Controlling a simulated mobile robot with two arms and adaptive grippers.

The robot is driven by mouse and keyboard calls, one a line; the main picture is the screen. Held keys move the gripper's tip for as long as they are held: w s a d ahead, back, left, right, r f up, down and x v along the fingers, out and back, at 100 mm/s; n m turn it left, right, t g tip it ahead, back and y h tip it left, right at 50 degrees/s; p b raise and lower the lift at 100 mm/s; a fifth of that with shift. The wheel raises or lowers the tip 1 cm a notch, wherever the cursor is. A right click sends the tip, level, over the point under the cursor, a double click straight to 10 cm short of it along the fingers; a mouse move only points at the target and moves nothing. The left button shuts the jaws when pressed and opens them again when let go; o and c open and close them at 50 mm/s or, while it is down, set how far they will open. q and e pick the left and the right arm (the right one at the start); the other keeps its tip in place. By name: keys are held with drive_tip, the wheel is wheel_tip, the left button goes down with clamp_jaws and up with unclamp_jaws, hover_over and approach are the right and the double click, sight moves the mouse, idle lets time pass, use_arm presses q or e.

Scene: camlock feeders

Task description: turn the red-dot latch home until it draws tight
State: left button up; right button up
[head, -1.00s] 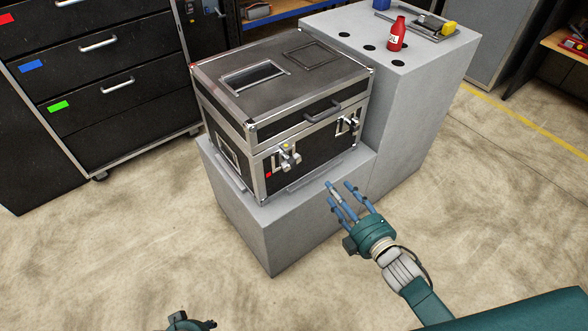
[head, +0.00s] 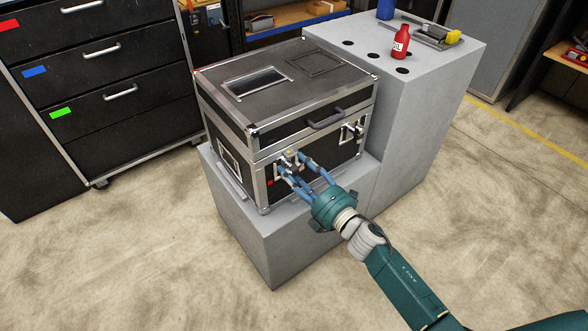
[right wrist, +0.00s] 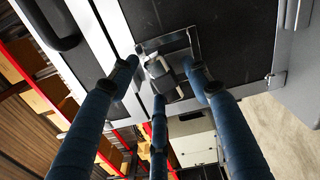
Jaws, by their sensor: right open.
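A black case (head: 290,140) with silver edges stands on a low grey block. On its front face are two metal latches. The left one (head: 289,160) sits beside a red dot (head: 271,183). The other latch (head: 352,132) is further right. My right gripper (head: 302,170) reaches the red-dot latch with its blue fingers open around it. In the right wrist view the latch knob (right wrist: 163,78) lies between the spread fingers (right wrist: 165,85); whether they touch it cannot be told. The fingers partly hide the latch in the head view. My left gripper is not in view.
The low grey block (head: 245,240) adjoins a taller grey block (head: 425,110) on the right, with a red bottle (head: 401,45) and a tray on top. A black drawer cabinet (head: 100,95) stands at the left. The floor in front is clear.

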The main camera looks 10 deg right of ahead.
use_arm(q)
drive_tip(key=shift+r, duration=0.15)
use_arm(e)
drive_tip(key=shift+w+a, duration=0.25)
drive_tip(key=shift+w, duration=0.2)
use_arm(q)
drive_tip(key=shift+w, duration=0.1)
use_arm(e)
drive_tip(key=shift+c, duration=0.2)
drive_tip(key=c, duration=1.1)
drive_tip(key=shift+m+p, duration=0.5)
drive_tip(key=shift+m, duration=0.6)
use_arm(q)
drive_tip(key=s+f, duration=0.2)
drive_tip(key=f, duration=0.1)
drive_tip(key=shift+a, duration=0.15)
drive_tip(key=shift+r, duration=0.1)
use_arm(e)
drive_tip(key=o, duration=1.1)
drive_tip(key=shift+d, duration=0.1)
drive_tip(key=shift+o, duration=0.2)
